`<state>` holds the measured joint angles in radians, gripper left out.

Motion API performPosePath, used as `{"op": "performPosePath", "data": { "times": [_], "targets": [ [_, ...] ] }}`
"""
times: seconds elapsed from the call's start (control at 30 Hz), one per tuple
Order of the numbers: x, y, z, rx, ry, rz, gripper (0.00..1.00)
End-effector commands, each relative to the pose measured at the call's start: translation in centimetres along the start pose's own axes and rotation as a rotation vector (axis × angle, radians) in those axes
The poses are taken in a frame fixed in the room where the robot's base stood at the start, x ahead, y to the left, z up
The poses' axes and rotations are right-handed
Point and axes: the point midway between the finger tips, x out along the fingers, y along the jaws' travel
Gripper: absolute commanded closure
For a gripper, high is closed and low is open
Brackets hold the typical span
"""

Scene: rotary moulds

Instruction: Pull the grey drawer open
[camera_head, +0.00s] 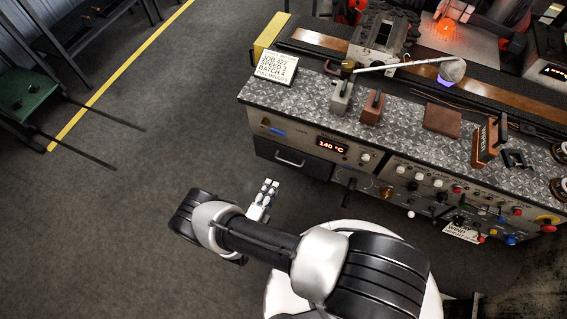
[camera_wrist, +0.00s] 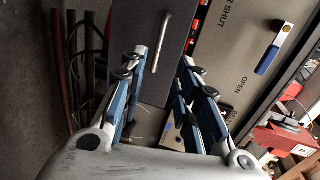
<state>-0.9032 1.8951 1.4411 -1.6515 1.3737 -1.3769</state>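The grey drawer (camera_head: 310,163) is at the lower left of the bench front, a dark panel with a silver bar handle (camera_head: 289,161). It looks closed, its front about flush with the bench. In the wrist view the drawer front (camera_wrist: 140,32) fills the upper middle, and its handle (camera_wrist: 161,40) runs nearly upright there. My gripper (camera_head: 270,185) is in front of the drawer, a little below and left of the handle in the head view. In the wrist view my gripper (camera_wrist: 164,58) is open and empty, its blue-sided fingers to either side of the handle's lower end. The handle looks beyond the fingertips.
Above the drawer, a panel has a blue lever (camera_head: 277,131), also in the wrist view (camera_wrist: 267,60), near OPEN and SHUT lettering. A 140 °C display (camera_head: 332,146) and several knobs are to the right. The floor (camera_head: 130,210) left of my arm is clear.

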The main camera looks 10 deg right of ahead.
Motion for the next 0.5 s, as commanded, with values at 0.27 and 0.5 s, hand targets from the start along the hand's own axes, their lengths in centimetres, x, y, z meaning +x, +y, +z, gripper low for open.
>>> {"op": "performPosePath", "data": {
  "times": [0.27, 0.5],
  "targets": [
    [6.4, 0.1, -0.2, 0.004, 0.008, 0.0, 0.71],
    [11.1, 0.1, -0.2, 0.004, 0.007, 0.0, 0.71]
  ]
}}
